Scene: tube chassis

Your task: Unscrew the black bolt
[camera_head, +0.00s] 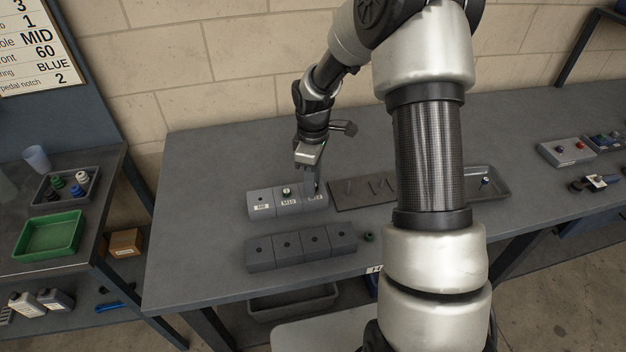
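A grey labelled block (262,203) stands on the bench, with white labels that seem to read M8 and M10 and a third one partly covered. The fingers are too small to show a gap or a grip. I cannot make out a black bolt; the fingers cover the spot at the right section.
A dark slotted tray (349,190) lies right of the labelled block, partly behind my arm.

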